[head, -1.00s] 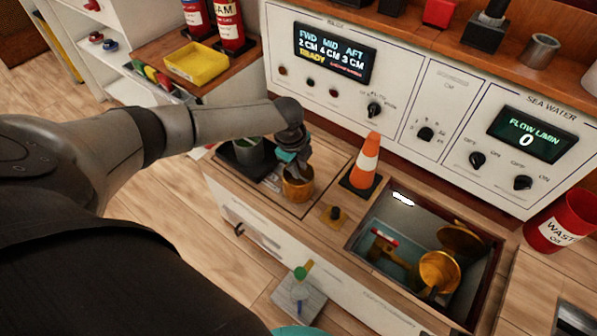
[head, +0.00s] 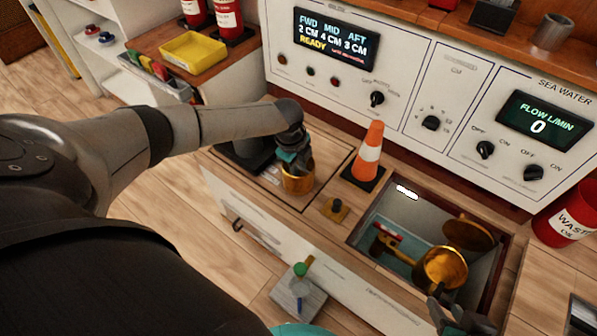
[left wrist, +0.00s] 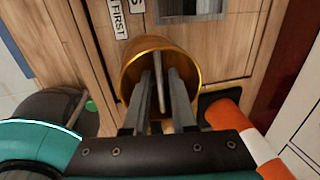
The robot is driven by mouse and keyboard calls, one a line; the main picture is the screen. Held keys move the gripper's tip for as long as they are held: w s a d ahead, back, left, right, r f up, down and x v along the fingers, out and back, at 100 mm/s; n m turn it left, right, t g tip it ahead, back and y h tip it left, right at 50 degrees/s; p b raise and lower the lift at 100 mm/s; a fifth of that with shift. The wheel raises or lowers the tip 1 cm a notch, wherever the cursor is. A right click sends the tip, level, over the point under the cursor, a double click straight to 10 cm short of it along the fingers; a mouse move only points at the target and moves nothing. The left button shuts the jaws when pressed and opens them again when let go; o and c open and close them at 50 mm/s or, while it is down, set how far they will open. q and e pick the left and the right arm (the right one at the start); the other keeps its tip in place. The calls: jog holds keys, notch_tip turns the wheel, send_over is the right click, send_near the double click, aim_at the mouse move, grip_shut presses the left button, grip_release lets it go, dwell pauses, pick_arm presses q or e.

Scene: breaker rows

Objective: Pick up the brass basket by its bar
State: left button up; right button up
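The brass basket (head: 297,183) is a small round brass cup standing on the wooden counter. In the left wrist view the basket (left wrist: 187,55) has a thin bar (left wrist: 159,82) across its mouth. My left gripper (head: 292,160) is over the basket, pointing down. In the left wrist view the left gripper's (left wrist: 161,85) fingers reach into the basket mouth, one on each side of the bar, with a gap visible on the right side. My right gripper (head: 455,315) is at the bottom right, in front of the open well; its finger opening is unclear.
An orange and white cone (head: 369,152) stands right of the basket. An open well (head: 400,215) holds a brass strainer pot (head: 443,268) and a raised round lid (head: 468,233). The control panel rises behind.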

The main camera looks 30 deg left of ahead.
pick_arm(q)
grip_shut()
dwell(1.5)
